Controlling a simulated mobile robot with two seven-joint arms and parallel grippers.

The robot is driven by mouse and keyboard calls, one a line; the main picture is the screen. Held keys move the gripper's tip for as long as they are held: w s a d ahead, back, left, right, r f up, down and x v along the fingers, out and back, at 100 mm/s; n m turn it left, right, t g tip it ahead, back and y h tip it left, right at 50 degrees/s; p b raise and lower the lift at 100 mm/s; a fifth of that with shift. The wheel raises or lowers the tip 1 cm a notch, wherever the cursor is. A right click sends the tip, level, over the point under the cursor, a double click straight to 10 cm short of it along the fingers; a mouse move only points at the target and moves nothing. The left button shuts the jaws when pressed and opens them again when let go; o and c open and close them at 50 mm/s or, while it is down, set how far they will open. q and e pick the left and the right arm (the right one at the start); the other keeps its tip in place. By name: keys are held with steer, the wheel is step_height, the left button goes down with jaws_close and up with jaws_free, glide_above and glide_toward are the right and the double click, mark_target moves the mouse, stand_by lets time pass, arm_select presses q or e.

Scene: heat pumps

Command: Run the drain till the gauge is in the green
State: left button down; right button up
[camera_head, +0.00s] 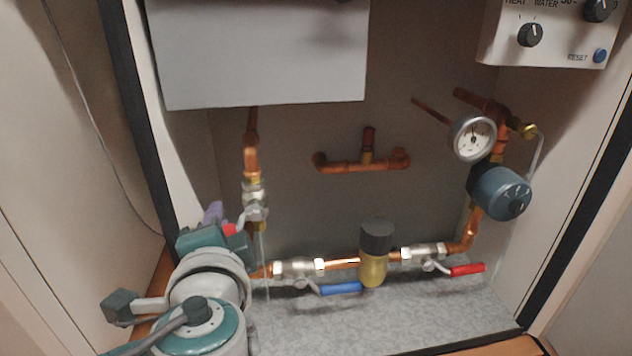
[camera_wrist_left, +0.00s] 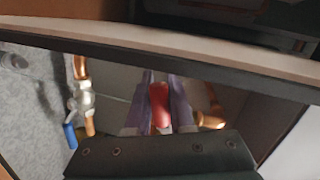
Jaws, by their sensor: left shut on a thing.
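The round white gauge (camera_head: 473,138) is on the copper pipework at the right of the cabinet. Its needle points roughly upward; its coloured band is too small to read. The drain valve (camera_head: 255,203) is a silver fitting on the left vertical copper pipe, with a thin tube running down below it. My left gripper (camera_head: 222,222) is beside this valve and shut on its red handle (camera_head: 229,230). In the left wrist view the red handle (camera_wrist_left: 160,105) sits between the two fingers. My right gripper is not in view.
A blue-handled valve (camera_head: 340,288), a brass filter with a black cap (camera_head: 374,255) and a red-handled valve (camera_head: 466,269) line the lower pipe. A grey-blue pump (camera_head: 500,191) is below the gauge. A control panel (camera_head: 550,35) is at upper right, a white box (camera_head: 258,52) above.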

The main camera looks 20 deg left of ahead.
arm_select(q)
steer(key=shift+r+m+y+p, duration=0.5)
steer(key=shift+r+m+p, duration=0.2)
steer(key=shift+m, duration=0.4)
steer(key=shift+a+r, duration=0.1)
steer(key=c, duration=0.8)
jaws_free()
steer(key=shift+s, duration=0.1)
steer(key=p+v, duration=0.4)
steer(key=v, duration=0.6)
